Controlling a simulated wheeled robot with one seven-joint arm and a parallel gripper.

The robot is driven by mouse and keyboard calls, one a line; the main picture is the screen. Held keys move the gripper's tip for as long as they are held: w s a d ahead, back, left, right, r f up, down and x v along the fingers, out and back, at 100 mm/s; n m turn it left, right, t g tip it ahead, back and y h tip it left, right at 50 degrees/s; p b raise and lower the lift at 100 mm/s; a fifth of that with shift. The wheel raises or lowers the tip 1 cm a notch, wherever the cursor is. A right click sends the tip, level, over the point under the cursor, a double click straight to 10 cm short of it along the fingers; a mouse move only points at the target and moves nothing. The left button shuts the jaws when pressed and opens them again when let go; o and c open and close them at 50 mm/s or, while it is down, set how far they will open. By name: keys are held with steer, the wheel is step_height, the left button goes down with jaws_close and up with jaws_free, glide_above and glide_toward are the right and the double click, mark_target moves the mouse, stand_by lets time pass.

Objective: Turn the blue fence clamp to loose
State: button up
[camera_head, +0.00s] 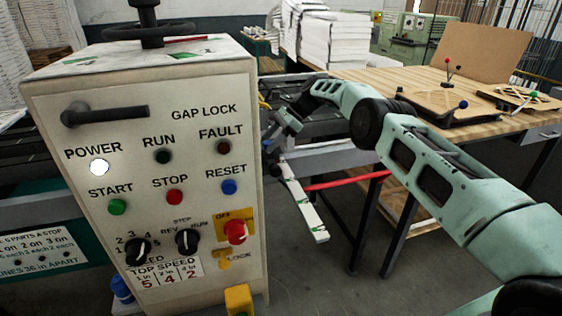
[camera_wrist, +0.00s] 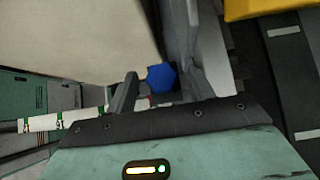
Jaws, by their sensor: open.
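The blue fence clamp (camera_wrist: 161,78) shows in the wrist view as a small blue faceted knob. It lies in the picture between the two fingers of my gripper (camera_wrist: 158,88), which are apart. I cannot tell whether either finger touches it. In the head view my gripper (camera_head: 284,130) is just past the right edge of the control cabinet, pointing down. The clamp's setting is not readable.
The control cabinet (camera_head: 160,90) with knobs and buttons stands close on the left. A white bar with green marks (camera_head: 305,208) and a red bar (camera_head: 345,181) extend beside it. A wooden table (camera_head: 400,85) stands behind my arm. Open floor shows below.

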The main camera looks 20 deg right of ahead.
steer(key=shift+d+r+m+t+p, duration=0.15)
steer(key=shift+r+m+t+p, duration=0.15)
steer(key=shift+p, duration=0.3)
steer(key=m+p, duration=0.1)
steer(key=p, duration=0.2)
steer(key=shift+s+r+t+p, duration=0.1)
steer(key=shift+r+t+p, duration=0.05)
steer(key=shift+t+p, duration=0.2)
steer(key=m+t+h+p, duration=0.1)
steer(key=m+t+p, duration=0.2)
steer(key=p, duration=0.5)
steer(key=shift+s+m, duration=0.15)
steer(key=shift+m, duration=0.25)
steer(key=m+p, duration=0.1)
steer(key=p, duration=0.2)
steer(key=shift+t, duration=0.35)
steer(key=shift+s+f+m+t+h+p, duration=0.15)
steer(key=shift+f+m+t+h+p, duration=0.2)
steer(key=shift+m+t+h, duration=0.45)
steer(key=m+b, duration=0.1)
steer(key=f+m+b, duration=0.1)
steer(key=b, duration=0.1)
steer(key=shift+a, duration=0.2)
steer(key=shift+m+t+h+b, duration=0.4)
steer(key=shift+h+b, duration=0.1)
steer(key=shift+b, duration=0.7)
steer(key=m+b, duration=0.1)
steer(key=b, duration=0.2)
steer(key=shift+h+b, duration=0.3)
